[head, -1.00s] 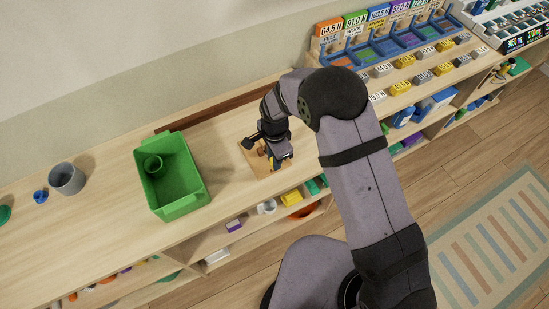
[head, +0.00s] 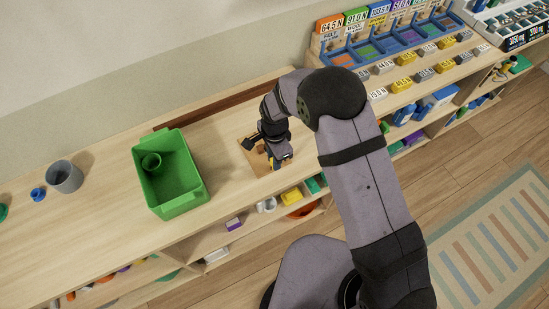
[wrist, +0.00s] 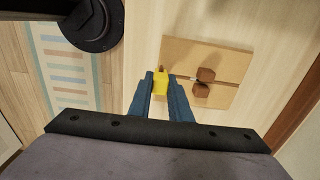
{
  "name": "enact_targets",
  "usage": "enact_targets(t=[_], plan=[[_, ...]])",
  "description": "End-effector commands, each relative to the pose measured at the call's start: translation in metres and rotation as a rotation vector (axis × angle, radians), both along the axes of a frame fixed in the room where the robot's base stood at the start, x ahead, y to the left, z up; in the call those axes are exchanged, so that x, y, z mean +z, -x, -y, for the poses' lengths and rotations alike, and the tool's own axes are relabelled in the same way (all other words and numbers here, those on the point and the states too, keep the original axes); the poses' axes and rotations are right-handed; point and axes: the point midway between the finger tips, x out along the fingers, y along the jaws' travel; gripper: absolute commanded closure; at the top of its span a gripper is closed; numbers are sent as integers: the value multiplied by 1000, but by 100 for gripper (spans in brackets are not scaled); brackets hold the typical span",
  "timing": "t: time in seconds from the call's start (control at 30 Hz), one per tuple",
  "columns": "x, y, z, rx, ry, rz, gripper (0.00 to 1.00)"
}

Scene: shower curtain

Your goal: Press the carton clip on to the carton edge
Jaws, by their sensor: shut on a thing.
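In the wrist view, my gripper (wrist: 163,84) is shut on a small yellow clip (wrist: 160,81) between its two blue fingers. The clip is near the left side of a flat tan board (wrist: 205,57), which carries small brown pieces (wrist: 204,82) and a thin upright edge or slot line across it. I cannot tell whether the clip touches the board. In the head view, my gripper (head: 279,161) is above the front part of the board (head: 259,164); the clip is largely hidden there.
A green bin (head: 169,175) with a green cup inside stands left of the board. A grey cup (head: 65,177) is farther left. Labelled trays (head: 385,42) stand at the upper right. The shelf top between bin and board is clear.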

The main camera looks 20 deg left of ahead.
Motion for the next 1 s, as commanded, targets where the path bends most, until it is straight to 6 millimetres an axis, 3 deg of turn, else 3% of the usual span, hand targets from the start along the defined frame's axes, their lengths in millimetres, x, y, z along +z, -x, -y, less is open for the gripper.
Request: enact_targets(t=[0.9, 0.93, 1.0], plan=[[-13, 0, 0, 0, 1, -1, 100], [-12, 0, 0, 0, 1, -1, 78], [-11, 0, 0, 0, 1, -1, 61]])
